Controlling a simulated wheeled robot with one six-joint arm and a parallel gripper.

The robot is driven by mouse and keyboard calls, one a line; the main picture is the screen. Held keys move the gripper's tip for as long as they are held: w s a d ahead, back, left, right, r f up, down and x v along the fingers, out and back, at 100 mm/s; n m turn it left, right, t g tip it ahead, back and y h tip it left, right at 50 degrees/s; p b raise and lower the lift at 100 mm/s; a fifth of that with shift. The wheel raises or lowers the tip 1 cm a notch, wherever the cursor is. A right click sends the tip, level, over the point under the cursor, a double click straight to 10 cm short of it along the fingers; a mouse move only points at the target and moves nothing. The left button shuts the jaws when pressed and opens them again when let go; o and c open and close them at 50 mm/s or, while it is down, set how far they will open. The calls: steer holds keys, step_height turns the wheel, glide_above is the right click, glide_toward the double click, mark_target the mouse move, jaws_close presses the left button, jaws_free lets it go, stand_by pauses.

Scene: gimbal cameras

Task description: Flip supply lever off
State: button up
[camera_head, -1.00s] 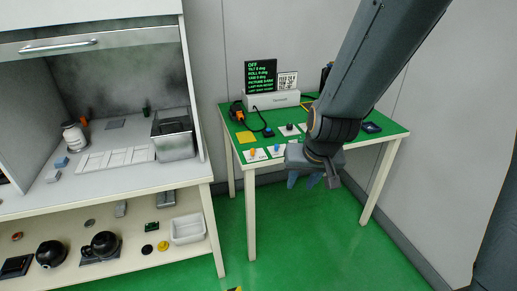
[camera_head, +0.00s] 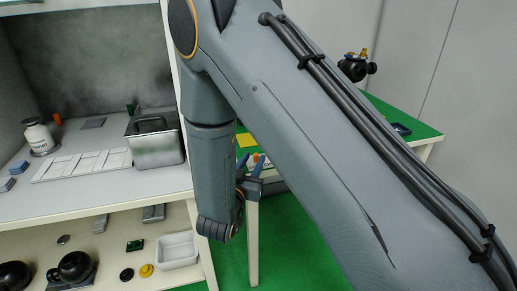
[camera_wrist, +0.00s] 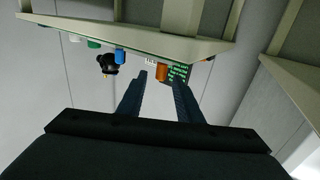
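My gripper (camera_head: 252,162) is at the front edge of the green-topped table (camera_head: 245,129), largely behind my arm in the head view. In the wrist view my gripper (camera_wrist: 160,77) shows two dark fingers spread apart with nothing held. An orange lever-like piece (camera_wrist: 162,72) appears between the fingertips; I cannot tell whether they touch it. A blue piece (camera_wrist: 120,55) stands to its left at the table edge. No label is readable, so I cannot tell which is the supply lever. The display with green text (camera_wrist: 179,73) shows partly beside the right finger.
My arm covers most of the table in the head view. A yellow square (camera_head: 246,140) lies on the tabletop. A black device (camera_head: 356,67) shows at the back right. The cabinet bench on the left holds a metal bin (camera_head: 156,150); a white tray (camera_head: 178,249) is below.

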steer(key=shift+p+x, duration=0.35)
steer(key=shift+x, duration=3.45)
